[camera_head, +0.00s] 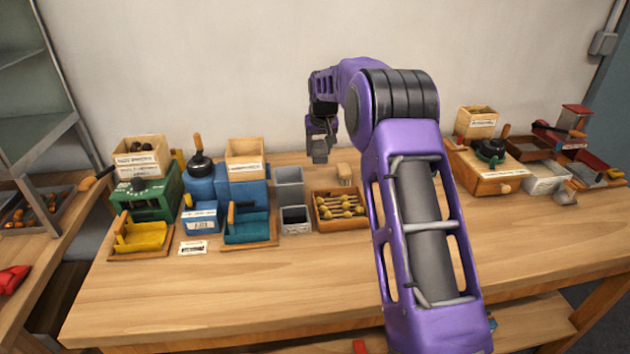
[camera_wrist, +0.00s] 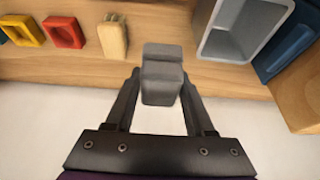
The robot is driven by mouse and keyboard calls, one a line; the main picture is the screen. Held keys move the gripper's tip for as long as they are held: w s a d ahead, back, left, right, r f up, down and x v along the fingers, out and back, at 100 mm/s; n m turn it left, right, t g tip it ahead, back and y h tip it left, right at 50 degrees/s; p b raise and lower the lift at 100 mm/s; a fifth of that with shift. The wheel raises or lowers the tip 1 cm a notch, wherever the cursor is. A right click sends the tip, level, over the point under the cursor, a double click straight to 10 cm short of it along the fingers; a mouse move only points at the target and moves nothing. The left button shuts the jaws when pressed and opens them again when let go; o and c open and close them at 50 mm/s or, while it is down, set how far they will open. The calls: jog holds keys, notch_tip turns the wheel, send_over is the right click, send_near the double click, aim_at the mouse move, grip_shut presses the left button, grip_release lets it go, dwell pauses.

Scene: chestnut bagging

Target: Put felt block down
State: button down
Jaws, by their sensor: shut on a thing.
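The grey felt block (camera_wrist: 160,88) is between the fingers of my gripper (camera_wrist: 158,98) in the wrist view, and the gripper is shut on it. In the head view my gripper (camera_head: 320,138) points down near the back edge of the table, with the block (camera_head: 319,155) at its lower end. The block is just left of a tan wooden brush-like piece (camera_head: 344,174), which also shows in the wrist view (camera_wrist: 113,36). I cannot tell whether the block touches the table.
Grey bins (camera_head: 289,185) stand left of the block on the wooden table (camera_head: 240,300). A wooden tray (camera_head: 317,222) with sticks and round yellowish pieces lies in front. Red (camera_wrist: 64,33) and yellow (camera_wrist: 22,30) pieces lie beyond the tan piece. The table front is clear.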

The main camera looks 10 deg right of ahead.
aim_at(316, 181)
jog(key=shift+w+f, duration=0.15)
jog(key=shift+w, duration=0.95)
jog(key=shift+w+f, duration=0.15)
jog(key=shift+w, duration=0.05)
notch_tip(316, 181, down, 10)
jog(key=shift+r, duration=0.1)
jog(key=shift+f, duration=0.2)
jog(key=shift+c, duration=1.3)
grip_release()
jog(key=shift+r, duration=0.15)
